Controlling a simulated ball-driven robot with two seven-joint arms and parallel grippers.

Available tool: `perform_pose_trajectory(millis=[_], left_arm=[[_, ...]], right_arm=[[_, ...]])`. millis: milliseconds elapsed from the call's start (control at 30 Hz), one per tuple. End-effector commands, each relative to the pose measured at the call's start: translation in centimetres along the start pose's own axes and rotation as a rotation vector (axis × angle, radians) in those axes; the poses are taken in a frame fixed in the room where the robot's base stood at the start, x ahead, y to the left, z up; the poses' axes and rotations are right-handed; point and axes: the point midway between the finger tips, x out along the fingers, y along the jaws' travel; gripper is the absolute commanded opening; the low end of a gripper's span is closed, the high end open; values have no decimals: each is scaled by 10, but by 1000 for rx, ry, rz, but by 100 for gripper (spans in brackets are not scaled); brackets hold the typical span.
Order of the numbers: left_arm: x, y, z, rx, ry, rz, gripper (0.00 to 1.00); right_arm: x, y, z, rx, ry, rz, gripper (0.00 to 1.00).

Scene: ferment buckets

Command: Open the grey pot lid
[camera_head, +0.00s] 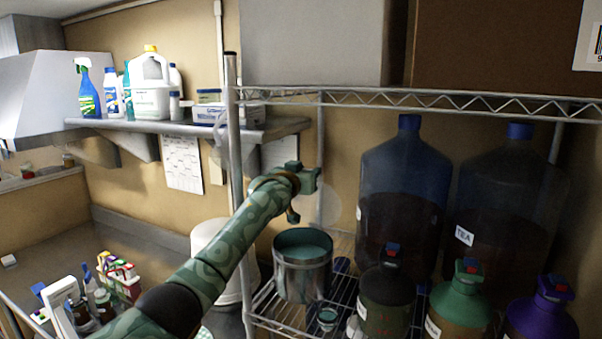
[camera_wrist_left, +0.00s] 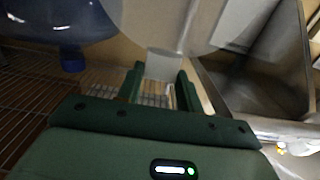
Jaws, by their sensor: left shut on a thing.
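The grey metal pot (camera_head: 302,280) stands on the wire shelf with its top uncovered; its inside looks teal. My left gripper (camera_head: 308,180) is above the pot, apart from it. In the left wrist view, my left gripper (camera_wrist_left: 160,88) is shut on a pale grey tab, which joins a large pale disc (camera_wrist_left: 165,22), seemingly the pot lid. In the head view the lid shows only as a faint see-through patch (camera_head: 329,205) by the gripper, so its tilt is hard to tell. My right gripper is not in view.
Two large dark jugs (camera_head: 403,190) stand behind the pot on the right. Several capped bottles (camera_head: 460,295) line the shelf front. A metal post (camera_head: 234,150) rises left of the pot. A small jar (camera_head: 327,318) sits in front. A white bucket (camera_head: 210,240) is left.

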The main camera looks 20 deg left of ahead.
Motion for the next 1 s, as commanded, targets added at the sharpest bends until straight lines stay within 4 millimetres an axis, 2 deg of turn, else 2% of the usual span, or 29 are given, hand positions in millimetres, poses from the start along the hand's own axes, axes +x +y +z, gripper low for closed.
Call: perform_pose_trajectory(millis=[33, 500, 533, 600, 1000], left_arm=[[1, 1, -9, -4, 7, 2, 0], [2, 2, -10, -5, -3, 3, 0], [2, 2, -10, -5, -2, 3, 39], [2, 1, -10, -4, -4, 3, 58], [-2, 1, -4, -3, -13, 3, 58]], right_arm=[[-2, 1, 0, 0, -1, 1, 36], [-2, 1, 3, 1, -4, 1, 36], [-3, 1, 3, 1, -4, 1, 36], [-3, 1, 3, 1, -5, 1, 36], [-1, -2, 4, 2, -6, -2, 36]])
